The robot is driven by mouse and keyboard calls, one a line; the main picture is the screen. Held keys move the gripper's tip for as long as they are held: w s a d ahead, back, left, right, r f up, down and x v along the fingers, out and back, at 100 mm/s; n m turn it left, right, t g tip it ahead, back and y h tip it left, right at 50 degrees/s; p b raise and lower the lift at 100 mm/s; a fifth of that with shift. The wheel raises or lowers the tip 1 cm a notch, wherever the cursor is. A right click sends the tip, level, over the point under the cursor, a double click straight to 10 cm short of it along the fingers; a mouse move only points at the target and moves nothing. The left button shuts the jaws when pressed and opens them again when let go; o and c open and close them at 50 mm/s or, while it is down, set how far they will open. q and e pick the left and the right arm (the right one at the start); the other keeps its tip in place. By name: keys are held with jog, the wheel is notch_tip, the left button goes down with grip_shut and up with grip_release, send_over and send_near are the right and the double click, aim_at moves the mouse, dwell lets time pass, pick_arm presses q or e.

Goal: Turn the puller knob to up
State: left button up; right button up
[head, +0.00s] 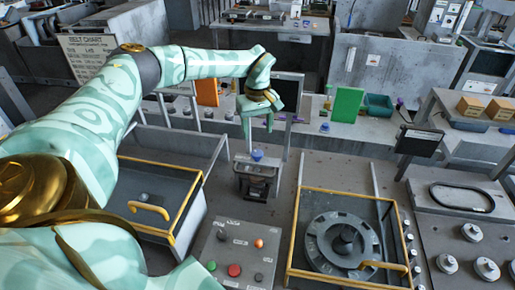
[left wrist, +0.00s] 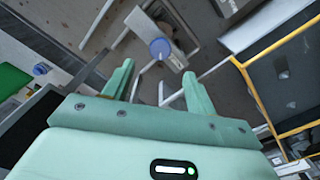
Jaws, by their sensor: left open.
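A blue round knob (head: 257,155) sits on top of a small grey stand (head: 256,175) in the middle of the head view; it looks like the puller knob, but I cannot read a label or its setting. The knob also shows in the left wrist view (left wrist: 160,48), just beyond and roughly between the fingertips. My left gripper (head: 258,126) points down above the knob, apart from it. Its two fingers (left wrist: 157,70) are spread and empty. My right gripper is not in view.
A yellow-framed bay with a round grey dial (head: 343,240) stands at the right. Another yellow-framed bin (head: 165,197) is at the left. A button panel (head: 236,256) is in front. A workbench with a green panel (head: 347,108) is behind. Floor around the stand is mostly clear.

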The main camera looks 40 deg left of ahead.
aim_at(257, 152)
pick_arm(q)
jog(key=f, duration=0.7)
jog(key=shift+a+f, duration=0.25)
jog(key=shift+a, duration=0.05)
jog(key=shift+f, duration=0.3)
jog(key=shift+w+f, duration=0.1)
jog(key=shift+f, duration=0.3)
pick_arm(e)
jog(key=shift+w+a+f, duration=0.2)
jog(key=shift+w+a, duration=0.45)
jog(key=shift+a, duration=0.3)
pick_arm(q)
jog(key=c, duration=0.8)
jog(key=shift+r, duration=0.1)
jog(key=shift+c, duration=1)
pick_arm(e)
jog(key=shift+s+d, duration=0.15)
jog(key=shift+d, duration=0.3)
